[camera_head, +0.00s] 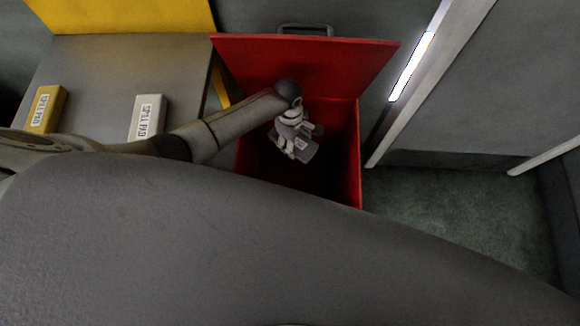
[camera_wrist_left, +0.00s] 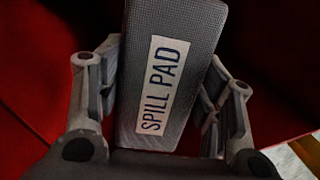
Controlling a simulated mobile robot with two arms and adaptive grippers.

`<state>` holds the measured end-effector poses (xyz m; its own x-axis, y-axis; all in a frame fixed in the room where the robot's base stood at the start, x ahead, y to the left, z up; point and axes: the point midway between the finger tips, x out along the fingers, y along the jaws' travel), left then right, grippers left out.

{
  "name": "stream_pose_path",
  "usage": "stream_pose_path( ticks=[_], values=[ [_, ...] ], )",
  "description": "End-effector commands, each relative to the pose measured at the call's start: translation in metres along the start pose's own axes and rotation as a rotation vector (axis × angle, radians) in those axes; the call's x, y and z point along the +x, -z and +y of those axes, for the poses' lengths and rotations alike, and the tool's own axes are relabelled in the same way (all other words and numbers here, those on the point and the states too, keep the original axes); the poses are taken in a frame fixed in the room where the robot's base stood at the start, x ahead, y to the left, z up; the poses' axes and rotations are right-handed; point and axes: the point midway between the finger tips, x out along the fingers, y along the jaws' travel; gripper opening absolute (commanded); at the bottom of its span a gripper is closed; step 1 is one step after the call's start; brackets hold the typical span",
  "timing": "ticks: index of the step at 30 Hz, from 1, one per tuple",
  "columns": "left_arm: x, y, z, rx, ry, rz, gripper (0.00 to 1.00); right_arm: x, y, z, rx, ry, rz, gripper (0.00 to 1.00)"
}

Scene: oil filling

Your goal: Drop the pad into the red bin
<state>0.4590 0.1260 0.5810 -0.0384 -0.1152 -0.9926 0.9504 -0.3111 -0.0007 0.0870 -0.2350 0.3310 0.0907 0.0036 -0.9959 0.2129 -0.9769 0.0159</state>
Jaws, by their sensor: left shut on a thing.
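The grey pad (camera_wrist_left: 178,40), labelled "SPILL PAD", is between the fingers of my left gripper (camera_wrist_left: 160,100) in the left wrist view. In the head view my left gripper (camera_head: 296,146) is shut on the pad (camera_head: 304,150) and points down into the open red bin (camera_head: 358,140). The bin's lid (camera_head: 330,65) is tipped back and its dark inside shows below the gripper. The bin floor is too dark to make out. My right gripper is not in view.
A grey table (camera_head: 100,65) stands left of the bin. On it are a yellow spill pad (camera_head: 47,109) and a white spill pad (camera_head: 148,118). A grey cabinet (camera_head: 490,90) with a lit strip stands at right. Open floor (camera_head: 450,210) lies right of the bin.

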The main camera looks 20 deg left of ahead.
Motion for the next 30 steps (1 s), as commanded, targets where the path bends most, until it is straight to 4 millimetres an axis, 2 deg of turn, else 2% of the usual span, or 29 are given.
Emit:
stream_pose_path(
  ticks=[4,5,9,11,23,30],
  values=[
    [-0.001,0.0,0.0,0.0,0.0,0.0,0.41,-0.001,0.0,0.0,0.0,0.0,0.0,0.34],
    [-0.001,0.0,0.0,0.0,0.0,0.0,0.62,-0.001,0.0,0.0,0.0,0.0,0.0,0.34],
    [-0.001,0.0,0.0,0.0,0.0,0.0,0.8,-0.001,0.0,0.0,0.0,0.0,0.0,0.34],
    [-0.001,0.0,0.0,0.0,0.0,0.0,0.85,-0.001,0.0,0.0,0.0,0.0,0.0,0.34],
    [-0.005,0.0,0.0,0.0,-0.001,0.0,0.85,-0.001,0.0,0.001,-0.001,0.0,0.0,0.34],
    [-0.037,0.0,0.001,-0.001,-0.003,-0.001,0.85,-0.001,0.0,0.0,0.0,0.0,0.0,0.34]
  ],
)
